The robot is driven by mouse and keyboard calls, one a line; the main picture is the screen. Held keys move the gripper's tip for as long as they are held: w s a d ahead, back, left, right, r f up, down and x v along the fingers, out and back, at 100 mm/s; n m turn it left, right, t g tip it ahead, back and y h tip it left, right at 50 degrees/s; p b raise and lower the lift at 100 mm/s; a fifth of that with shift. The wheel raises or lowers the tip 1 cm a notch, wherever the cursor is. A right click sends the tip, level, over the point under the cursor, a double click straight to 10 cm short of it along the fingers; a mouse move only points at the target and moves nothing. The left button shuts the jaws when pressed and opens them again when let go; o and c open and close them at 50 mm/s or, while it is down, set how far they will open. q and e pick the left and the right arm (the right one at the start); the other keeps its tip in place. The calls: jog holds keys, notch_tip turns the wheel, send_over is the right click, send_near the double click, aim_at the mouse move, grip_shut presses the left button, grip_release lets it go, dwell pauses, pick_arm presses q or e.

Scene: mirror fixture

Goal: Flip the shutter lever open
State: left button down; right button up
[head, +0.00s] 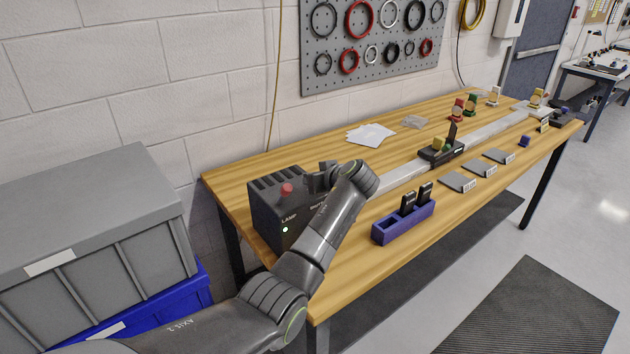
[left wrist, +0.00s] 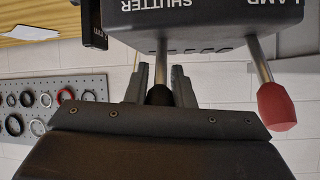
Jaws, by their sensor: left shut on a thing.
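The dark lamp box (head: 272,215) stands at the near left end of the wooden bench, with LAMP and SHUTTER lettering. In the left wrist view the box (left wrist: 190,20) appears upside down. The shutter lever (left wrist: 161,62) has a metal shaft and a black knob. My left gripper (left wrist: 160,82) has its two fingers on either side of that knob, shut on it. The lamp lever with a red knob (left wrist: 276,107) is beside it, apart from the fingers; it also shows in the head view (head: 287,188). In the head view my left arm hides the shutter lever.
A blue holder (head: 403,224) with black pieces stands right of my arm. A metal rail (head: 400,176) with a black carriage (head: 440,151) runs along the bench. Grey plates (head: 457,182) and white papers (head: 370,134) lie nearby. Grey and blue bins stand at left.

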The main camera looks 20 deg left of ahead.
pick_arm(q)
jog(key=c, duration=1.3)
grip_release()
jog(key=shift+o, duration=0.2)
jog(key=b+v, duration=0.4)
jog(key=v, duration=1.3)
jog(key=shift+s+d, duration=0.1)
